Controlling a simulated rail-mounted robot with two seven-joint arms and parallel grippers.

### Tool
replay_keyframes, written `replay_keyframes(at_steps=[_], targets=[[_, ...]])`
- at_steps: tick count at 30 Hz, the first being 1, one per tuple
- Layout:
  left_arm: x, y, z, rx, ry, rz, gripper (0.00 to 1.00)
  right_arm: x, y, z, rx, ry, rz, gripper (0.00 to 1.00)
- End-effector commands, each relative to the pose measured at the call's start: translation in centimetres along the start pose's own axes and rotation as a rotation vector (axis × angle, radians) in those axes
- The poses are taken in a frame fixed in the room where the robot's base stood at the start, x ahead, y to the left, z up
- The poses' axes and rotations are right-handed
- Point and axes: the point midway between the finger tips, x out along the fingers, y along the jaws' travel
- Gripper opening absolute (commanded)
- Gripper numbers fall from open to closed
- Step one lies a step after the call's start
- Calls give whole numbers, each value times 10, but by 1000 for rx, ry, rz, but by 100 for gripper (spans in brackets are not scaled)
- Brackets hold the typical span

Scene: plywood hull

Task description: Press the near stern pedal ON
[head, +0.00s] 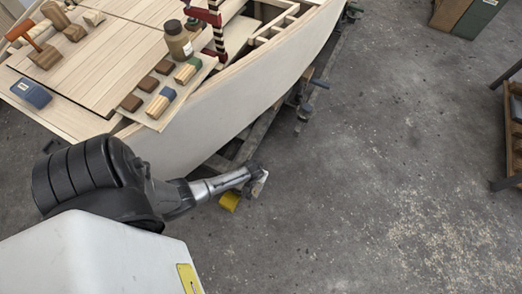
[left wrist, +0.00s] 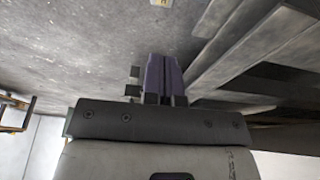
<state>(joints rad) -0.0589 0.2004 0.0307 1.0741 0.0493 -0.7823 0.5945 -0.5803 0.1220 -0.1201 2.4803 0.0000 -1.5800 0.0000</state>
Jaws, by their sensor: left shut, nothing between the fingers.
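A small yellow block, which looks like the near stern pedal (head: 229,201), is low by the floor beside the hull. My arm partly covers it. My left gripper (head: 259,184) is at the end of the arm, just right of and above the yellow block in the picture. In the left wrist view its fingers (left wrist: 164,78) are closed together with nothing between them. A small yellow patch (left wrist: 160,2) is cut off by the top edge there; I cannot tell whether it is the pedal. Whether the pedal is touched or pressed cannot be seen. My right gripper is not in view.
The pale plywood hull (head: 255,100) fills the upper left, with blocks, a jar (head: 178,40) and tools on its deck. Clamps and a support frame (head: 304,100) stand along its lower edge. A shelf (head: 514,130) is at the far right. The concrete floor between is clear.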

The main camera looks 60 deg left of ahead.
Motion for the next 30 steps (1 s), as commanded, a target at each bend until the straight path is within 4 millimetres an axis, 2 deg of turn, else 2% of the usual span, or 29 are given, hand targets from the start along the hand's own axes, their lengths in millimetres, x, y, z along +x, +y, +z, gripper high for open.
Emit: replay_keyframes(at_steps=[7, 11, 24, 30], targets=[[2, 0, 0, 2, 0, 0, 0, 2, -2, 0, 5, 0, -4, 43], [14, 0, 1, 2, 0, 0, 0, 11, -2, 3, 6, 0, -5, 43], [88, 0, 2, 2, 0, -1, 0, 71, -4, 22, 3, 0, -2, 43], [114, 0, 4, 3, -1, -1, 0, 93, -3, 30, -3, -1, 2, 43]])
